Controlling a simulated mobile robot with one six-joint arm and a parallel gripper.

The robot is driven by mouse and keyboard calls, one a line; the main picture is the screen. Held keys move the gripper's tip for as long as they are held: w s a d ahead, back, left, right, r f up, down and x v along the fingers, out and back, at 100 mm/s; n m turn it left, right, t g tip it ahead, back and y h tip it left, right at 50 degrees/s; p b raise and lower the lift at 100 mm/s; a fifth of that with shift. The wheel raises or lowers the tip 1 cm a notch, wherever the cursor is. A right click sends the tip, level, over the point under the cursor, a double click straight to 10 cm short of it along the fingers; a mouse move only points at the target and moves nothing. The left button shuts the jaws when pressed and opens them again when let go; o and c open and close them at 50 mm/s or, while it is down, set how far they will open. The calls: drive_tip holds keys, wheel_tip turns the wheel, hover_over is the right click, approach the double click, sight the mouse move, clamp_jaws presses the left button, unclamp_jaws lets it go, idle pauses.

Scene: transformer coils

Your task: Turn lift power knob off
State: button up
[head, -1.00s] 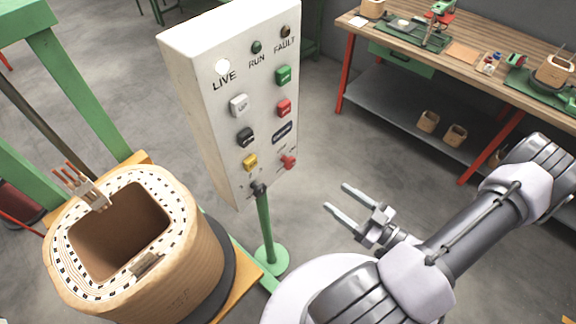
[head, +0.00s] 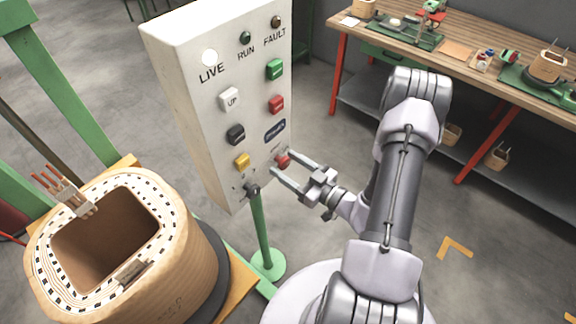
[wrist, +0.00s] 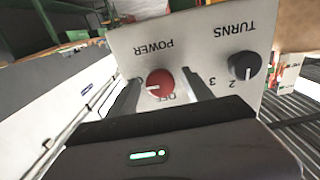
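The red power knob (head: 283,160) is at the lower right of the white control panel (head: 190,60). In the wrist view the red knob (wrist: 160,83) shows below the upside-down word POWER, with its white mark toward the left of the picture. An OFF label (wrist: 166,97) is partly hidden by my gripper body. My gripper (head: 282,163) is open, its fingertips at the panel on either side of the knob. In the wrist view the fingers of my gripper (wrist: 161,92) flank the knob with gaps; contact cannot be told.
A black TURNS knob (wrist: 243,66) sits beside the power knob. The panel has several push buttons and a lit LIVE lamp (head: 210,57), on a green post (head: 262,230). A large coil (head: 190,270) stands at lower left; a workbench (head: 470,70) is at upper right.

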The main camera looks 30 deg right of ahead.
clamp_jaws()
drive_tip(key=shift+n, duration=0.4)
drive_tip(key=n+p, duration=0.1)
drive_tip(key=n, duration=0.2)
drive_tip(key=shift+p, duration=0.4)
drive_tip(key=n+p, duration=0.1)
drive_tip(key=n, duration=0.4)
drive_tip(key=shift+n, duration=0.3)
drive_tip(key=n, duration=0.4)
drive_tip(key=shift+d, duration=0.1)
drive_tip(key=shift+n, duration=2.2)
